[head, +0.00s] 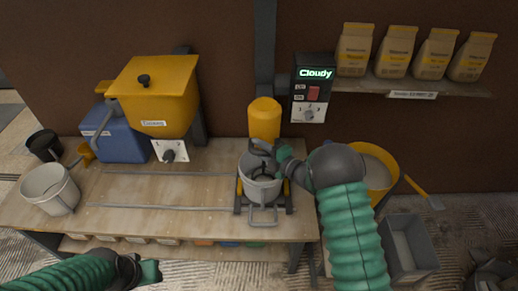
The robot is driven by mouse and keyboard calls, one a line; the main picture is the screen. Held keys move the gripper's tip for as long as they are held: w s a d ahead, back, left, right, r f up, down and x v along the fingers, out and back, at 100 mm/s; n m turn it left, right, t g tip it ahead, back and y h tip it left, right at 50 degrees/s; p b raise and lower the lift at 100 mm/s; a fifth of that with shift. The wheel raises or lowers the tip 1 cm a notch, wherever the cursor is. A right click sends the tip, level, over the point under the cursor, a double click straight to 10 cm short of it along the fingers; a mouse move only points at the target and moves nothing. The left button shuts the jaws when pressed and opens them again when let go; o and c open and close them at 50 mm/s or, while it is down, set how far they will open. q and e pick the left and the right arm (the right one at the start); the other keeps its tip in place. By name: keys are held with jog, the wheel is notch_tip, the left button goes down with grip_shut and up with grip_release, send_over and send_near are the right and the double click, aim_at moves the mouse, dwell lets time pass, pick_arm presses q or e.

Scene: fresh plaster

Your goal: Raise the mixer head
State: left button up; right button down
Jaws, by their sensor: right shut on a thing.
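The mixer's yellow head (264,118) stands above a grey mixing pot (261,188) at the right end of the bench. The pot sits in a dark cradle and has a handle at its front. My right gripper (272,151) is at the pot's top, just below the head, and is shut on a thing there. My own wrist and the dark parts hide exactly what it grips. A control box (308,115) reading "Cloudy" is on the wall to the right. My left gripper (150,271) is low at the bottom left, away from the mixer; its fingers are unclear.
A yellow hopper (156,95) and a blue container (122,140) stand at the back left. A pale bucket (50,190) is on the bench's left end. A yellow tub (381,166) and grey bin (408,248) are at right. Mid-bench is clear between rails.

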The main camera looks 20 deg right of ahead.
jog(key=shift+s+f, duration=0.2)
jog(key=shift+f, duration=0.45)
dwell(0.6)
jog(key=shift+r, duration=0.1)
notch_tip(320, 180, up, 20)
jog(key=f+p, duration=0.1)
jog(key=p, duration=0.6)
send_over(264, 117)
jog(key=s+a, duration=0.2)
jog(key=s, duration=0.1)
jog(key=shift+w+a+r, duration=0.1)
jog(key=shift+w+r, duration=0.1)
jog(key=shift+w, duration=0.05)
jog(key=c, duration=1.3)
grip_release()
jog(key=shift+w, duration=0.1)
